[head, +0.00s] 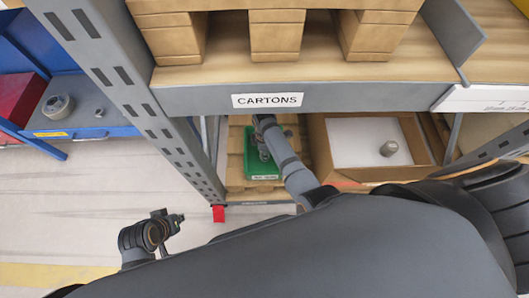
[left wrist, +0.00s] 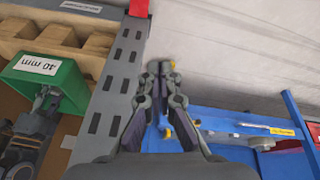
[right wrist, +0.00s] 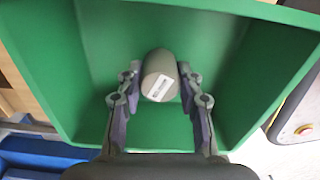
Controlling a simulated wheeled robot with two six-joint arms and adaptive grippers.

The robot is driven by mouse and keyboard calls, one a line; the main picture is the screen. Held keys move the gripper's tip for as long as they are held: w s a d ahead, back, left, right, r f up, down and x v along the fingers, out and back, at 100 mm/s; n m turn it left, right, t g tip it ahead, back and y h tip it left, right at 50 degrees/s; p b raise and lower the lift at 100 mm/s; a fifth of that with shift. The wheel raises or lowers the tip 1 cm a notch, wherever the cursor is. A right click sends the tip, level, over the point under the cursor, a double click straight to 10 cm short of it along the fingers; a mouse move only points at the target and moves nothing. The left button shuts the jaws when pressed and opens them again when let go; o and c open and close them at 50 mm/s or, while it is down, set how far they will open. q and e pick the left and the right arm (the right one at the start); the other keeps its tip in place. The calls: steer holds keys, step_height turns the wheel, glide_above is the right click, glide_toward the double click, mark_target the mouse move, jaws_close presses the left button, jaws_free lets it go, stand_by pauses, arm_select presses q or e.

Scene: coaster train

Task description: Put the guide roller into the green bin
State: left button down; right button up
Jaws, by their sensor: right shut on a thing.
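The green bin (head: 250,172) stands on a wooden pallet in the lower shelf bay. It also shows in the left wrist view (left wrist: 68,82), with a white label, and its green walls surround the right wrist view (right wrist: 250,60). My right gripper (head: 263,153) reaches into the bin's opening. Its fingers (right wrist: 158,85) are shut on the guide roller (right wrist: 158,70), a grey cylinder with a white label, held over the bin's inside. The roller is hard to make out in the head view. My left gripper (head: 178,220) is shut and empty, outside the shelf, left of the upright.
The shelf beam marked CARTONS (head: 350,97) runs above the bin. A perforated upright (head: 140,85) stands left. A blue bench (head: 75,115) is further left.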

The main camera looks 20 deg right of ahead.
steer(key=o, duration=1.2)
steer(key=shift+f, duration=0.15)
